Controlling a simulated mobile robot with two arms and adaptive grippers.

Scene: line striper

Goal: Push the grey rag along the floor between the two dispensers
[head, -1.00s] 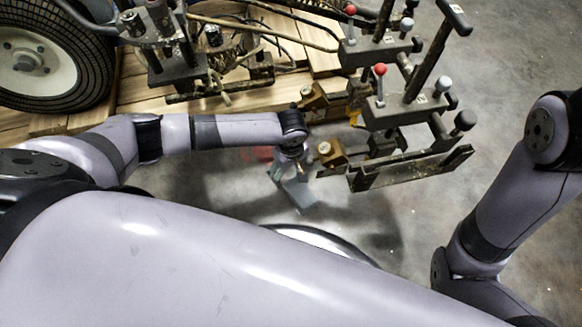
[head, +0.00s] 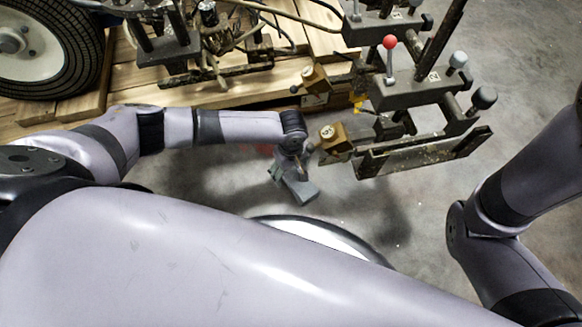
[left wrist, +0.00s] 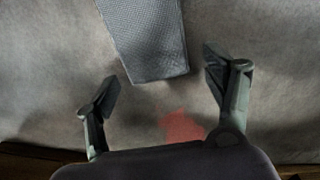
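The grey rag (left wrist: 148,38) is a flat, textured strip on the floor. In the left wrist view its near end lies just ahead of the gap between my left fingers, and its far end runs out of the frame. In the head view a grey piece (head: 302,193), seemingly the rag, shows beside my left gripper (head: 288,172). My left gripper (left wrist: 160,82) is open and empty, low over the floor; I cannot tell whether it touches the rag. Two brassy boxes, one nearer (head: 334,138) and one farther (head: 316,79), may be the dispensers. My right gripper is outside the frames.
The striper's metal frame (head: 420,88), with a red-knobbed lever (head: 390,42), stands at the upper right. A wooden pallet (head: 120,85) and a large wheel (head: 45,50) are at the upper left. A red mark (left wrist: 182,126) is on the floor. Bare concrete (head: 400,225) lies below the frame.

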